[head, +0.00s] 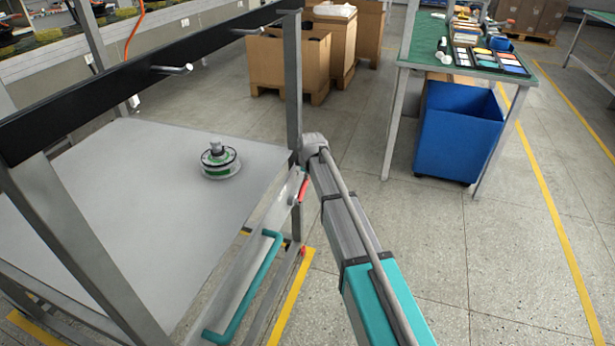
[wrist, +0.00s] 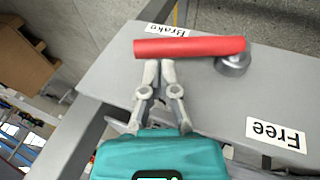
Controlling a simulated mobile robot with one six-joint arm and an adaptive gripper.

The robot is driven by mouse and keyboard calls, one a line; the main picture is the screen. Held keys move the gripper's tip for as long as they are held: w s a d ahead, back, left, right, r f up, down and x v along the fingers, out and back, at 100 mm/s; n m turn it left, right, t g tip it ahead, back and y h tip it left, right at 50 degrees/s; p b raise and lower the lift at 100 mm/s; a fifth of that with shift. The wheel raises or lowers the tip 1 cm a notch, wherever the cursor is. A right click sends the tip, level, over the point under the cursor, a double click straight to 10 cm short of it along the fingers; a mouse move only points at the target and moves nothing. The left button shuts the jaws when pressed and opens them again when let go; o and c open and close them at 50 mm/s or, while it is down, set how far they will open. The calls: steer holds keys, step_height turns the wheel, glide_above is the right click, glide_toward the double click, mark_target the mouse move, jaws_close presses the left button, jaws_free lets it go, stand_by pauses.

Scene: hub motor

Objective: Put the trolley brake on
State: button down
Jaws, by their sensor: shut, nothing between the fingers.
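The brake lever is a red handle (wrist: 185,47) on a grey round pivot (wrist: 232,64), mounted on the trolley's grey plate (wrist: 215,105). In the wrist view the handle points left from the pivot and lies beside the "Brake" label (wrist: 168,30), partly overlapping its edge. The "Free" label (wrist: 276,133) is well away, at lower right. My gripper (wrist: 160,66) is shut and empty, its fingertips at the handle's near edge; I cannot tell whether they touch. The red handle (head: 303,189) also shows at the trolley's corner post in the head view, where my gripper is not clearly seen.
The trolley's grey top (head: 120,200) carries a hub motor (head: 220,163). A teal push handle (head: 250,290) runs along its side. Cardboard boxes (head: 275,62) stand behind. A green-topped table (head: 440,62) and a blue bin (head: 455,135) stand right, with clear floor before them.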

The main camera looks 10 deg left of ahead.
steer(key=shift+b+x, duration=0.6)
steer(key=shift+x, duration=0.3)
steer(key=shift+a, duration=0.1)
